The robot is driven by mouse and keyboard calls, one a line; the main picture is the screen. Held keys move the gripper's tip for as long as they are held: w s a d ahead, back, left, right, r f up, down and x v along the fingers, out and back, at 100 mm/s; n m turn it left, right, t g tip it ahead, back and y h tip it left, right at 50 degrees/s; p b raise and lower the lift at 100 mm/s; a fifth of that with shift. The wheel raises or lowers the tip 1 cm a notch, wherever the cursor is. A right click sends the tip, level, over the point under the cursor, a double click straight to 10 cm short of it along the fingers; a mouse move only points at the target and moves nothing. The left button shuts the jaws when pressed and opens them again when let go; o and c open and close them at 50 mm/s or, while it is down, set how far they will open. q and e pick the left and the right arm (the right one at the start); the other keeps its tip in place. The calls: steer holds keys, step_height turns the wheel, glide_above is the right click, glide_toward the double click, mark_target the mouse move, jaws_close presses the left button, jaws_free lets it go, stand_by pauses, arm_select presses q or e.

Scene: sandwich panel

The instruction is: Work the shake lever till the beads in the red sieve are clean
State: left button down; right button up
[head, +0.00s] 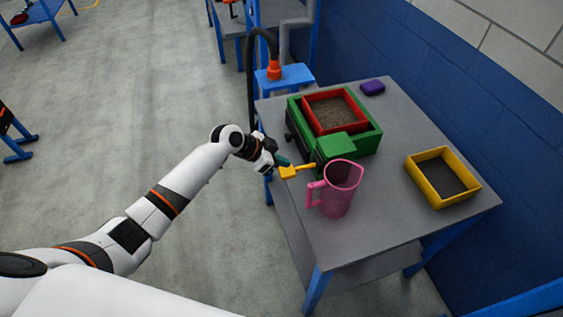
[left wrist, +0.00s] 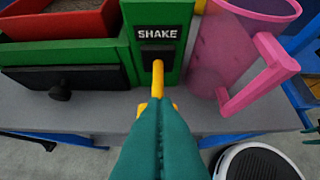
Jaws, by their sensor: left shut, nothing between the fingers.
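The red sieve (head: 312,121) sits in the green shaker box (head: 371,137) on the grey table. The beads (head: 335,110) in it look brown and grainy; I cannot tell single beads apart. The yellow shake lever (head: 300,170) sticks out of the green housing toward my arm. In the left wrist view the lever (left wrist: 157,80) comes out of a dark slot under the word SHAKE. My left gripper (head: 284,163) is at the lever's outer end. Its teal fingers (left wrist: 157,104) are shut with nothing between them, and their tips overlap the lever's end; contact is unclear. My right gripper is out of view.
A pink pitcher (head: 335,190) stands close beside the lever. A yellow tray (head: 415,178) with dark contents is at the table's right. A purple block (head: 372,87) lies at the back. A dark-fronted drawer (left wrist: 70,78) with a knob is left of the lever in the wrist view.

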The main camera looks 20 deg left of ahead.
mark_target(280, 173)
arm_select(q)
steer(key=shift+f, duration=1.05)
steer(key=shift+f, duration=0.15)
steer(key=f+b, duration=0.1)
steer(key=b, duration=0.2)
steer(key=t+h+b, duration=0.1)
steer(key=b, duration=0.2)
steer(key=f+h+b, duration=0.1)
steer(key=b, duration=0.2)
steer(key=shift+s+a+f, duration=0.25)
steer(key=shift+a+f, duration=0.05)
steer(key=shift+f, duration=0.05)
steer(key=shift+r+p, duration=0.45)
steer(key=shift+r, duration=0.35)
